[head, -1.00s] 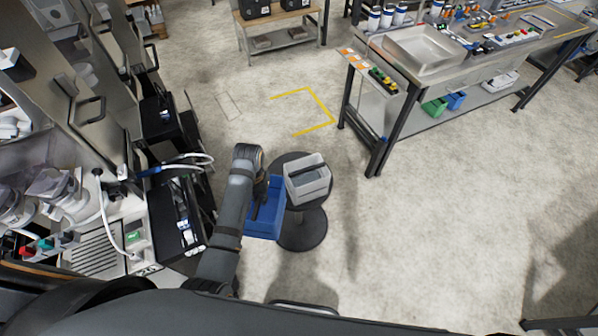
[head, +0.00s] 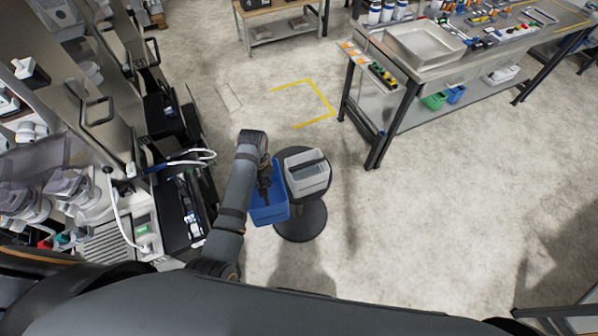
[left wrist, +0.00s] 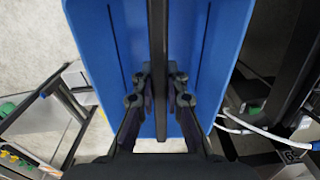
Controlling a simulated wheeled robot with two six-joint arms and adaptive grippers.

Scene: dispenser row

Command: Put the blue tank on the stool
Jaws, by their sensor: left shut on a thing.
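The blue tank (head: 268,212) is an open bin with a dark bar handle, seen beside the left edge of the round dark stool (head: 301,226). My left gripper (head: 264,190) is shut on the tank's handle, and the tank hangs from it. In the left wrist view the gripper (left wrist: 159,92) has its fingers on either side of the dark bar, with the blue tank walls (left wrist: 214,60) around it. A grey tank (head: 307,176) with a similar handle sits on the stool top and covers much of it. My right gripper is not in view.
Dispenser machines with hoses (head: 185,160) stand along the left, close to my left arm. A steel workbench (head: 424,60) with parts stands at the upper right. Open floor (head: 420,230) lies right of the stool.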

